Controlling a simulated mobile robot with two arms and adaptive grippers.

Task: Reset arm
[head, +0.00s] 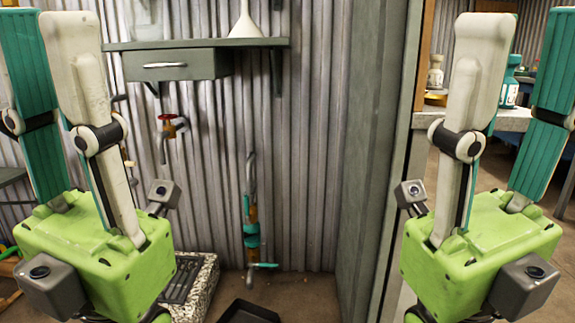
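My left arm comes down at the left, ending in a lime-green wrist block (95,255). Only the top of my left gripper (135,317) shows under it at the bottom edge; its fingertips are cut off. My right arm hangs in much the same pose at the right, with its own green wrist block (480,255). A sliver of my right gripper (420,316) shows at the bottom edge, its fingers out of frame. I cannot tell whether either gripper is open or holds anything. Neither visibly touches anything.
A corrugated wall (310,130) stands ahead, with a grey drawer shelf (185,65), a red-handled valve (170,125) and a teal-handled tool (252,235). A speckled floor basin (205,285) and dark tray (248,313) lie below. A grey partition (375,130) stands between the arms.

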